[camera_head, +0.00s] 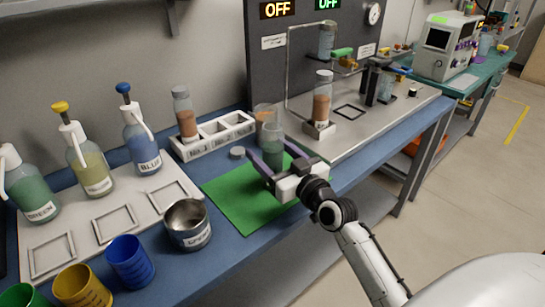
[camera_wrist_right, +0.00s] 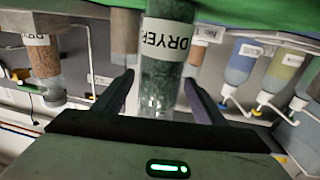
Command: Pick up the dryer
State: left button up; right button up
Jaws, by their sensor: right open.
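The dryer (camera_head: 272,136) is a clear cylindrical container with dark green granules, standing upright near the back edge of the green mat (camera_head: 228,207). Its white "DRYER" label shows upside down in the right wrist view, where the dryer (camera_wrist_right: 168,62) fills the middle. My right gripper (camera_head: 267,147) is open, with one finger on each side of the dryer. In the right wrist view, the fingers of the gripper (camera_wrist_right: 160,78) show a gap on either side of it. My left gripper is not in view.
Behind the dryer stands another clear container (camera_head: 263,113). A white rack (camera_head: 217,131) holds a container of brown material, and a small grey lid (camera_head: 237,152) lies nearby. A metal cup (camera_head: 187,222) stands left of the mat. The apparatus (camera_head: 345,130) occupies the right side.

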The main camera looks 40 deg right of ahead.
jog(key=shift+w+d, duration=0.1)
jog(key=shift+w, duration=1.45)
jog(key=c, duration=1.2)
jog(key=shift+c, duration=0.8)
jog(key=shift+r, duration=0.1)
